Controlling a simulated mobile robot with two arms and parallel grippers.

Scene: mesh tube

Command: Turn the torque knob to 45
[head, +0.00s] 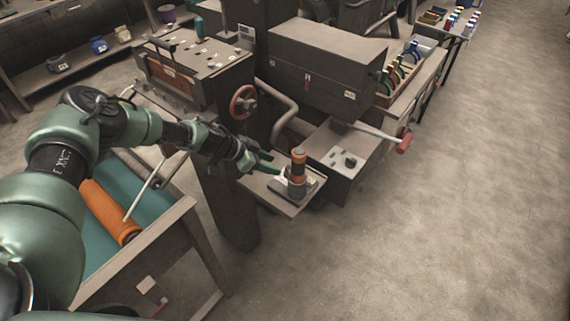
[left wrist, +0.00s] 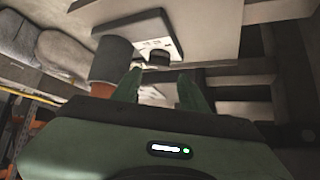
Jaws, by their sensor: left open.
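In the left wrist view, a small black knob (left wrist: 159,58) sits on a pale panel with a dark border (left wrist: 146,26), beyond my fingers and apart from them. In the head view, a black knob (head: 350,161) shows on the pale plate (head: 336,160) of a dark box; I cannot tell whether it is the same knob. No scale reading is legible. My left gripper (head: 268,163) is open and empty, just left of an upright orange and dark cylinder (head: 298,163) on a small shelf. It also shows in the left wrist view (left wrist: 160,88). My right gripper is not in view.
The cylinder (left wrist: 113,58) stands close beside my left fingers. A lever with a red grip (head: 404,142) juts out at the right of the box. A red handwheel (head: 243,102) is behind my left wrist. Open floor lies to the right.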

